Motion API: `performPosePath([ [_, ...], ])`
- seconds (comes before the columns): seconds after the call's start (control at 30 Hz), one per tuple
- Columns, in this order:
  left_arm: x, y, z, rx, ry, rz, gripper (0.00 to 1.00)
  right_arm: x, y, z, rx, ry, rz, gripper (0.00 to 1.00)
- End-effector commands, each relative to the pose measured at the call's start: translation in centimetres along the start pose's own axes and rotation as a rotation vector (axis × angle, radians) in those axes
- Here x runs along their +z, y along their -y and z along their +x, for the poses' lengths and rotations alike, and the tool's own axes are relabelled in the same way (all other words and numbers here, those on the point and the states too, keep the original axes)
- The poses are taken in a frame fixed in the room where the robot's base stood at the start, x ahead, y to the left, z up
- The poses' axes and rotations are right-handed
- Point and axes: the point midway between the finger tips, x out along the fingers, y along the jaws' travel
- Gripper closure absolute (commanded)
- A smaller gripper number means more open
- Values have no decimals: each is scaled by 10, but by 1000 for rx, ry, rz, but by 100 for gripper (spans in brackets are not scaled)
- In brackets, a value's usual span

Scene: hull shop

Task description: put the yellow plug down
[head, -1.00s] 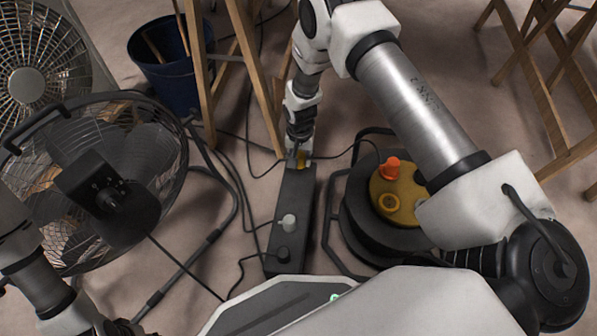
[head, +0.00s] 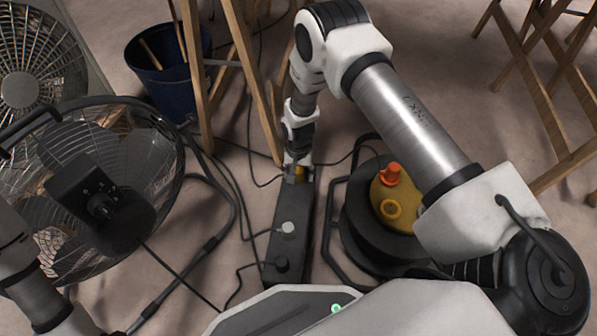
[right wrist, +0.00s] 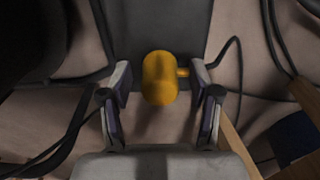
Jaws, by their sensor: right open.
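The yellow plug (right wrist: 160,78) is between the fingers of my right gripper (right wrist: 160,84) in the right wrist view. The fingers stand apart with a gap on both sides of its body; its short side stub points at the right finger. In the head view the right gripper (head: 297,174) is over the far end of the dark power strip (head: 296,208), with a bit of yellow showing. The plug overlaps the strip's end in the wrist view; I cannot tell whether it sits in a socket. My left gripper is out of view.
A grey plug (head: 288,228) and a black plug (head: 282,264) are on the strip. A cable reel (head: 362,232) with an orange plug (head: 388,174) stands to the right. A fan (head: 105,190), a blue bucket (head: 165,85), wooden trestle legs (head: 250,75) and loose cables are around.

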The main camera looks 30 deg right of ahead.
Motion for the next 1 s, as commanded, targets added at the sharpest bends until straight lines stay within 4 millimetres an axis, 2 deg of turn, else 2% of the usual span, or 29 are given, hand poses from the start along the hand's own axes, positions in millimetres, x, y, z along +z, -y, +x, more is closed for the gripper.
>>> performPosePath([
  [0.17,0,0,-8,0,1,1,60,0,0,-15,0,0,0,38],
  [0.5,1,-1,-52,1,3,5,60,-1,0,-103,-1,-1,-1,38],
  [0.6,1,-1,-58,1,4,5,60,0,0,-119,-1,0,0,38],
  [0.7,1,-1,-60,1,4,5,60,0,0,-126,0,0,0,38],
  [0.87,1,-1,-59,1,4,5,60,2,-1,-126,0,2,-3,38],
  [0.93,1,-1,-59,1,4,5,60,13,-8,-117,1,7,-27,38],
  [1.0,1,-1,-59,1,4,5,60,39,-23,-100,-1,16,-88,38],
])
